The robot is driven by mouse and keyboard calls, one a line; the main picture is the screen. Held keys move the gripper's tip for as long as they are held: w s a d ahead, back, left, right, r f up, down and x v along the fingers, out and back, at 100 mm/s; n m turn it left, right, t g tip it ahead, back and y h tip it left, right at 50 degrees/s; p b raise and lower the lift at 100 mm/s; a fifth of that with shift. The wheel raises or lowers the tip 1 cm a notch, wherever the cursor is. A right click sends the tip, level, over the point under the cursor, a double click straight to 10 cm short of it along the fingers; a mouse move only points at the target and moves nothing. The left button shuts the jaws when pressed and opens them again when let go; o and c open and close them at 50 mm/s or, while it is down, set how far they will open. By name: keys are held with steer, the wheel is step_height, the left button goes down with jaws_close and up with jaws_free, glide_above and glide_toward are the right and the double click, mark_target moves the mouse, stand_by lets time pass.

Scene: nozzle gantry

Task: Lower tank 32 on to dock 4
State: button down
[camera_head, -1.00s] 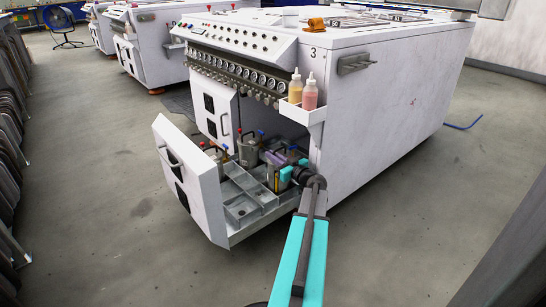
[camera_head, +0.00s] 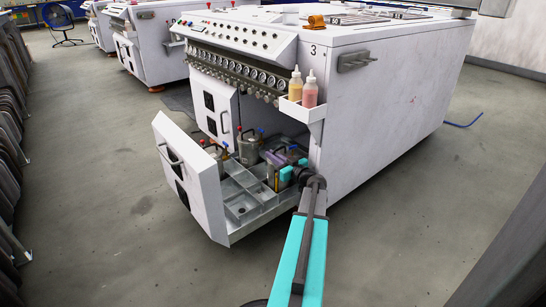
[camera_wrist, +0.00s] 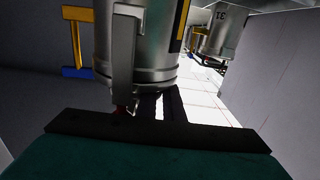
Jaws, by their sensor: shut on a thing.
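In the head view my gripper (camera_head: 287,173) reaches from the right into the open drawer of the white machine. It is shut on a grey metal tank (camera_head: 271,177) with a yellow strip, partly hidden by the teal jaws. In the wrist view the tank (camera_wrist: 150,45) is a shiny cylinder with a bottom rim and a grey side bracket. The dark fingers (camera_wrist: 160,105) show just below the rim. The tank looks upright over the drawer's right part. I cannot tell whether it touches the drawer floor.
The open drawer (camera_head: 191,190) has empty grey compartments in front. Another tank (camera_head: 247,150) stands farther back. The cabinet side (camera_head: 365,120) is close to my arm. Two bottles (camera_head: 309,92) stand on a shelf above.

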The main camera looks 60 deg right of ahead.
steer(key=shift+f, duration=0.25)
stand_by(0.4)
steer(key=c, duration=1.8)
jaws_free()
steer(key=shift+f, duration=0.3)
steer(key=shift+p+v, duration=0.3)
steer(key=shift+v, duration=0.5)
steer(key=p+v, duration=0.4)
steer(key=v, duration=0.8)
steer(key=shift+s+a+r, duration=0.1)
steer(key=shift+r, duration=0.1)
